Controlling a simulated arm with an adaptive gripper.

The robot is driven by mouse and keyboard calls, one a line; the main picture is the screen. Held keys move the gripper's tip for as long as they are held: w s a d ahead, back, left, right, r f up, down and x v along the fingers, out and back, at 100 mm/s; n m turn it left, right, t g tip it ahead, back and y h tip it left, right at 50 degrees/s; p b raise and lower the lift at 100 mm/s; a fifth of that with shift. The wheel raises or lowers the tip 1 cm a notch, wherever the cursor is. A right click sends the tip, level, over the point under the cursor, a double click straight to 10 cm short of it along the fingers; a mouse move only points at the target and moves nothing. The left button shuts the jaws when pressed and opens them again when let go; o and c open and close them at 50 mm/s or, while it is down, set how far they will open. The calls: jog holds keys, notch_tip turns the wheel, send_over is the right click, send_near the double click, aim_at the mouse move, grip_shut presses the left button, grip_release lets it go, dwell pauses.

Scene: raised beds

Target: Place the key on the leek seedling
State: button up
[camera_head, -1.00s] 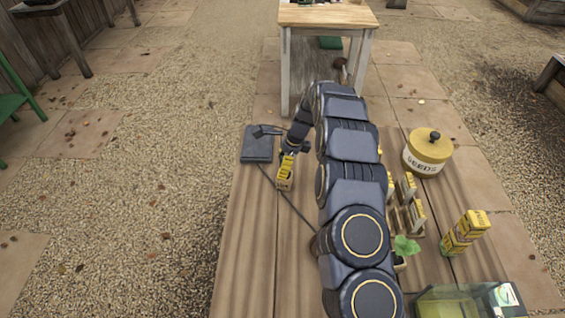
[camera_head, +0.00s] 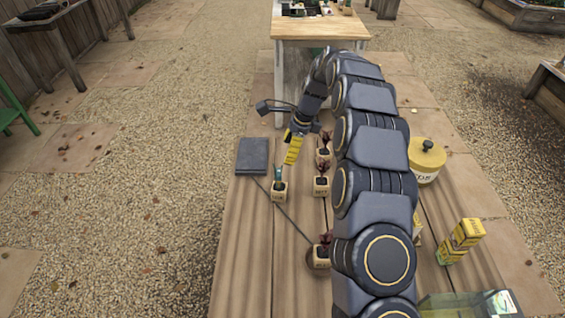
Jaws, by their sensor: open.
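My gripper (camera_head: 290,160), with yellow fingers, is open above the table, pointing down and slightly left. Just below and left of it stands a small wooden pot block (camera_head: 279,193) with a blue-green upright shoot (camera_head: 278,174), which looks like the leek seedling. The fingertips are close to the shoot's top; I cannot tell whether they touch. I cannot make out the key; it is too small to see or hidden, possibly behind my arm or fingers.
Similar blocks with dark red plants (camera_head: 321,184) stand to the right, another (camera_head: 321,256) nearer. A dark flat book (camera_head: 252,156) lies at left. The table's left front is clear.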

jog(key=s+d+r+n, duration=0.2)
jog(key=s+r+n, duration=0.7)
jog(key=s+r, duration=0.55)
jog(key=s+d+n+h, duration=0.1)
jog(key=s+d+n, duration=0.1)
jog(key=s, duration=0.7)
jog(key=s+d+f+n+g+h, duration=0.1)
jog(key=s+n, duration=0.3)
jog(key=s, duration=0.5)
jog(key=s+d+n+h, duration=0.1)
jog(key=s+d+n, duration=0.2)
jog(key=s, duration=0.6)
jog(key=shift+d+f+g, duration=0.25)
jog(key=shift+f+g, duration=0.15)
